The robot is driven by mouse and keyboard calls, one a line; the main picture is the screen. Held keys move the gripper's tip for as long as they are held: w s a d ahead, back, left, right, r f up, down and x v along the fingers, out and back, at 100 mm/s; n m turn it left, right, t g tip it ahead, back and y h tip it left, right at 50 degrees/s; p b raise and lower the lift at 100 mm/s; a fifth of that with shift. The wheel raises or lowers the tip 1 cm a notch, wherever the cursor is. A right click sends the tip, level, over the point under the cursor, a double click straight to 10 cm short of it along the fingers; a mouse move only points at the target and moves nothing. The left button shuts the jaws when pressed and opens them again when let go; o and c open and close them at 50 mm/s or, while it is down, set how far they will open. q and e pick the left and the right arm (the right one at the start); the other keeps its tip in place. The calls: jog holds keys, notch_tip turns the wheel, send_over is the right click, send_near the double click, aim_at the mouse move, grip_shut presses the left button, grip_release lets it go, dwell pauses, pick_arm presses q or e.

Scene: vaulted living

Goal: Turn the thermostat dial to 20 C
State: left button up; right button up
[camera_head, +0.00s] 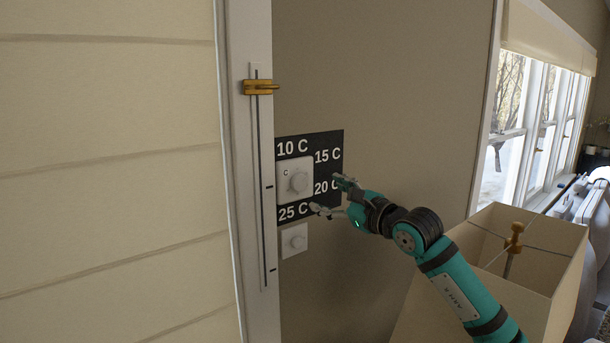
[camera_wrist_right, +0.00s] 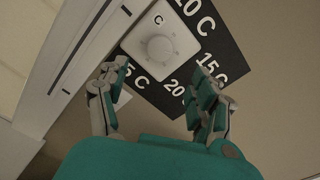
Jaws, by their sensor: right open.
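The thermostat dial (camera_head: 299,182) is a white round knob on a white square plate, set on a black panel (camera_head: 308,147) marked 10 C, 15 C, 20 C and 25 C. The dial also shows in the right wrist view (camera_wrist_right: 159,48), ahead of the fingertips. I cannot make out where its pointer stands. My right gripper (camera_head: 328,195) is open and empty, just to the right of and below the dial, apart from it. In the wrist view its fingers (camera_wrist_right: 158,85) spread on either side below the dial. My left gripper is not in view.
A second white plate with a knob (camera_head: 294,240) is below the panel. A vertical slider with a brass handle (camera_head: 261,87) runs along the white trim at the left. A lampshade (camera_head: 520,260) stands at the lower right, close to my right arm.

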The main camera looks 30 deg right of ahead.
aim_at(301, 184)
jog(key=w+p, duration=0.1)
jog(key=w, duration=0.2)
jog(key=w+p, duration=0.1)
jog(key=w, duration=0.2)
jog(key=w+p, duration=0.1)
jog(key=w, duration=0.1)
jog(key=shift+w+a+r+p, duration=0.1)
jog(key=shift+w+a+p, duration=0.25)
jog(key=shift+w+a, duration=0.05)
jog(key=shift+w, duration=0.25)
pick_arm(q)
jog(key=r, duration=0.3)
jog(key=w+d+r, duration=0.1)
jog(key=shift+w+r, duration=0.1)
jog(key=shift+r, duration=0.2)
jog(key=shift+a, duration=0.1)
pick_arm(e)
jog(key=shift+c, duration=0.5)
jog(key=c, duration=1.1)
